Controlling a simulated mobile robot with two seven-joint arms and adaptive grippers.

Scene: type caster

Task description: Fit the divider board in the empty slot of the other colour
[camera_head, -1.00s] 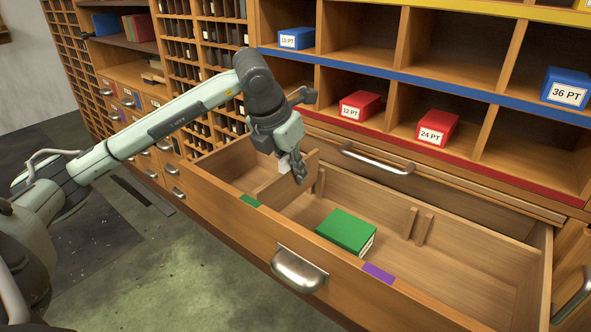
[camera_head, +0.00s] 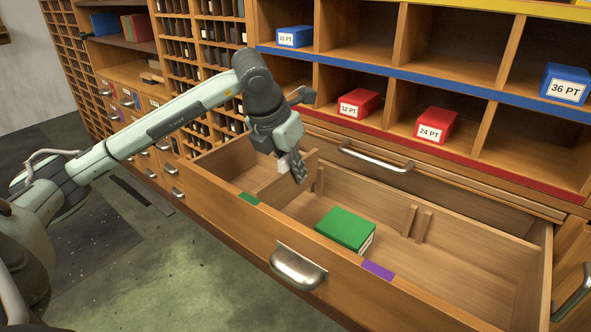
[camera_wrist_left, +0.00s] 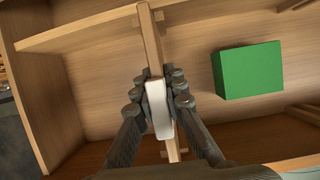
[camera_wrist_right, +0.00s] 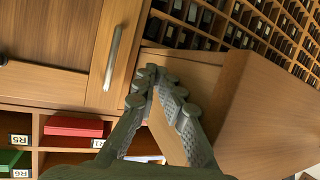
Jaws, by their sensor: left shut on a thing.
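The open drawer (camera_head: 480,300) has a green mark (camera_head: 249,199) and a purple mark (camera_head: 378,270) on its front edge. The wooden divider board (camera_head: 272,193) stands across the drawer level with the green mark, by a cleat (camera_head: 320,181). My left gripper (camera_head: 292,172) is over it, shut on its white tab (camera_wrist_left: 158,108); the board's top edge (camera_wrist_left: 150,40) runs between the fingers. Whether its ends sit in the slot is unclear. A pair of cleats (camera_head: 416,223) across from the purple mark has no board between them. My right gripper (camera_wrist_right: 160,82) looks shut and empty, only in its wrist view.
A green box (camera_head: 346,229) lies on the drawer floor between the two marked places. The drawer's right part is clear. Shelves above hold red boxes (camera_head: 436,125) and blue boxes (camera_head: 565,84). A wooden panel (camera_wrist_right: 265,120) stands close beside my right gripper.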

